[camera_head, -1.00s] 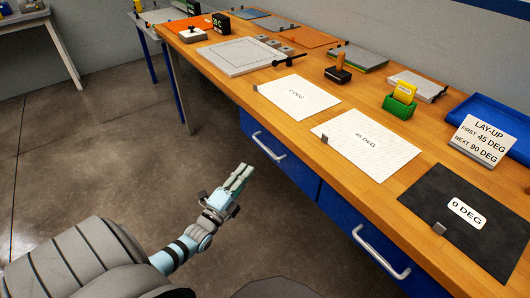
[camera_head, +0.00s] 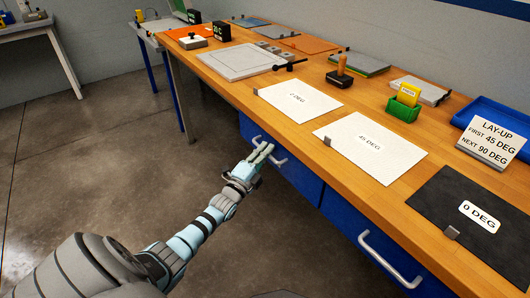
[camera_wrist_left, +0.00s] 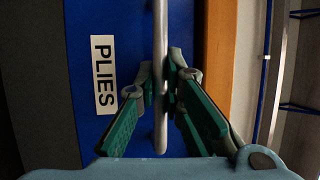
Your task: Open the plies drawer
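The plies drawer (camera_wrist_left: 80,60) is a blue front under the wooden bench, with a white PLIES label (camera_wrist_left: 104,75) in the left wrist view. In the head view it is the left one of two blue drawers (camera_head: 300,176), and its front looks flush with the bench. Its silver bar handle (camera_wrist_left: 160,40) runs between the green-padded fingers of my left gripper (camera_wrist_left: 160,90). The fingers lie close against the bar on both sides and look shut on it. In the head view my left gripper (camera_head: 264,154) covers part of the handle. My right gripper is not in view.
A second blue drawer with a silver handle (camera_head: 390,260) is to the right. On the bench (camera_head: 300,140) lie white 0 DEG (camera_head: 299,100) and 45 DEG (camera_head: 370,147) sheets, a black 0 DEG sheet (camera_head: 470,222) and a LAY-UP sign (camera_head: 492,138). The floor before the drawers is clear.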

